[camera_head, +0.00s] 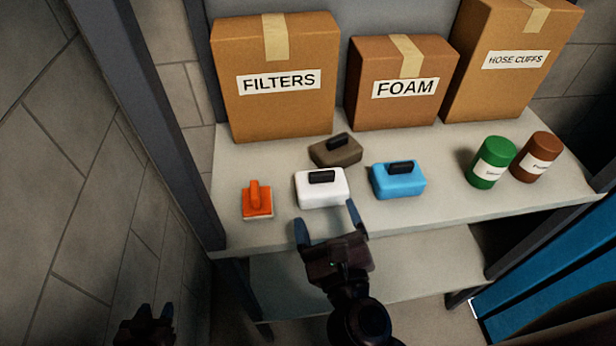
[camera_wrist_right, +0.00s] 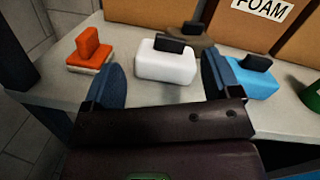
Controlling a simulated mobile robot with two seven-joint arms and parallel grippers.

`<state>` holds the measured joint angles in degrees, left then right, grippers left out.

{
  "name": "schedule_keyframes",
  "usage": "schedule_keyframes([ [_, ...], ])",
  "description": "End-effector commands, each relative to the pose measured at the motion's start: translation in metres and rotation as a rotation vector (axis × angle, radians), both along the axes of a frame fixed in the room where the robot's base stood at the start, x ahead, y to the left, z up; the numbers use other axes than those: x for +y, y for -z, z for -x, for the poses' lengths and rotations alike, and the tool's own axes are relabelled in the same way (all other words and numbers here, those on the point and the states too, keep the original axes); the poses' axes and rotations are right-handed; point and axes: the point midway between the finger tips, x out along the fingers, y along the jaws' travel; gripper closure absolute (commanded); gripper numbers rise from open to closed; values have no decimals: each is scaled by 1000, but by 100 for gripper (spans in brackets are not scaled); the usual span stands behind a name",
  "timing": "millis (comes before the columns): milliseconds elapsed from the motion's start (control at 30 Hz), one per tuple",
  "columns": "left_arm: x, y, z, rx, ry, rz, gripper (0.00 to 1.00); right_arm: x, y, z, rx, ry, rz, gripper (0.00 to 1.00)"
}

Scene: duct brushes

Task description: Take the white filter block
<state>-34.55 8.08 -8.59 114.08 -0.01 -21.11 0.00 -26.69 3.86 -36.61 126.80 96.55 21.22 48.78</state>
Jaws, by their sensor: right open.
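The white filter block (camera_head: 322,190) has a black handle on top and sits on the shelf near its front edge. It also shows in the right wrist view (camera_wrist_right: 166,67), between and beyond my fingers. My right gripper (camera_head: 328,222) is open and empty, just in front of the white block, with its fingertips pointing at it. In the right wrist view my right gripper (camera_wrist_right: 160,82) frames the block, and I cannot tell whether a finger touches it. My left gripper (camera_head: 146,316) is low at the bottom left, away from the shelf, partly cut off by the frame edge.
An orange brush-like block (camera_head: 257,203) is left of the white block. A brown block (camera_head: 336,152) is behind it and a blue block (camera_head: 398,182) right. Green (camera_head: 491,165) and brown (camera_head: 534,160) canisters stand farther right. Boxes labelled FILTERS (camera_head: 275,110), FOAM (camera_head: 398,108) and HOSE CUFFS (camera_head: 500,85) line the back.

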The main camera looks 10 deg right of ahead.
Motion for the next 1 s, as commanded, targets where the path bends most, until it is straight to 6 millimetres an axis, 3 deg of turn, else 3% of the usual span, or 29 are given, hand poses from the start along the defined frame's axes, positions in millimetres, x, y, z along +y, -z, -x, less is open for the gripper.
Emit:
schedule_keyframes([
  [100,0,-4,-5,-11,4,-3,61,-9,9,-1,81,41,-236,17],
  [200,1,-6,-9,-17,6,-6,61,-13,13,-1,105,65,-326,17],
  [367,-2,-6,-6,-12,4,1,61,-14,12,-8,106,66,-359,17],
  [567,0,-8,3,5,-2,1,61,-14,11,-36,103,65,-358,17],
  [1000,0,-16,-1,-4,1,-1,61,-14,12,-71,103,64,-355,17],
])
